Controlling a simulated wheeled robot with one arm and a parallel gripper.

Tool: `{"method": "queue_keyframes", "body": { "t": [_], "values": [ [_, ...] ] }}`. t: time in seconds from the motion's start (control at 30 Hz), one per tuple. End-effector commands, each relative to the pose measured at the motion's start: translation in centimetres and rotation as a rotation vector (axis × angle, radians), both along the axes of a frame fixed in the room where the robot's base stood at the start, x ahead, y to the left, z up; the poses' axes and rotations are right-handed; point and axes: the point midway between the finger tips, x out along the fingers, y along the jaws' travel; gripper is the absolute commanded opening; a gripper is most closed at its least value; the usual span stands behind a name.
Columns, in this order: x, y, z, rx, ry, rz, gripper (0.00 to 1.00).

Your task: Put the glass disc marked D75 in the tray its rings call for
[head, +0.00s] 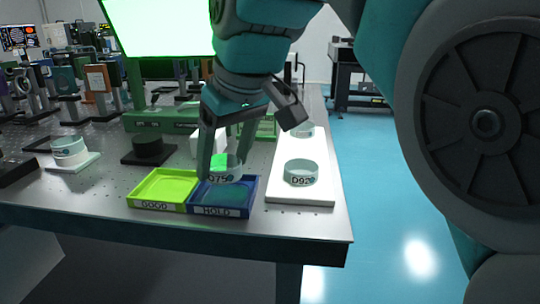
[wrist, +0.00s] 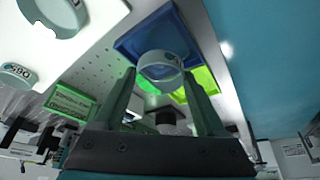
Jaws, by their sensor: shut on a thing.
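The glass disc marked D75 (head: 220,179) is a clear short cylinder with its label on the side. My gripper (head: 224,170) is shut on it, one finger on each side. The disc appears over the back part of the blue tray labelled HOLD (head: 222,211); I cannot tell the gap beneath it. The yellow-green tray labelled GOOD (head: 160,205) touches the blue one on the left and looks empty. In the wrist view the disc (wrist: 160,66) sits between the fingertips, with the blue tray (wrist: 130,45) and yellow-green tray (wrist: 207,80) behind it. No rings can be made out.
A white board (head: 300,195) at the right table edge bears the disc marked D92 (head: 301,173) and another disc (head: 302,131) farther back. A disc on a white base (head: 70,150) and a black round piece (head: 148,148) stand left. A bright green-edged panel (head: 158,25) rises behind.

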Motion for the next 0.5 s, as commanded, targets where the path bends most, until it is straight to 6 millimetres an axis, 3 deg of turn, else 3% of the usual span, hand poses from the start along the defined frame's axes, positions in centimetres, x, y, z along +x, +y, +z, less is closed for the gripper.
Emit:
{"method": "queue_keyframes", "body": {
  "t": [0.5],
  "values": [
    [0.0, 0.0, -3.6, -0.003, 0.004, -0.001, 0.00]
  ]
}}
